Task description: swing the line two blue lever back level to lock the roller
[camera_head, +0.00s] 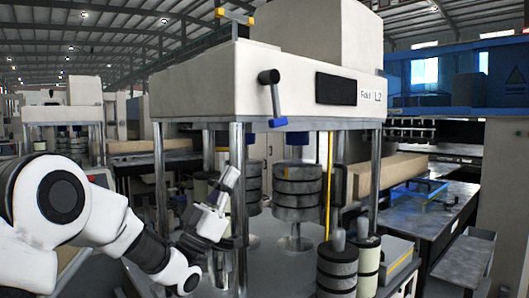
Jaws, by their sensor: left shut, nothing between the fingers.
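The line two machine is a cream housing (300,95) on steel posts, with "L2" printed at its front right. Its lever (273,98) comes off a dark round hub on the front left of the housing. The lever hangs down, nearly vertical and slightly tilted, with a blue tip (278,122) at its lower end. My left gripper (230,177) is shut and empty, pointing up. In the picture it is below and left of the lever, apart from it, in front of the left post. My right gripper is not in view.
Stacked dark grey rolls (297,187) stand under the housing. Striped rollers (337,268) stand at the front right. Steel posts (239,215) are close to my left gripper. A grey table (425,225) with a blue tray is at the right. The space in front of the lever looks clear.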

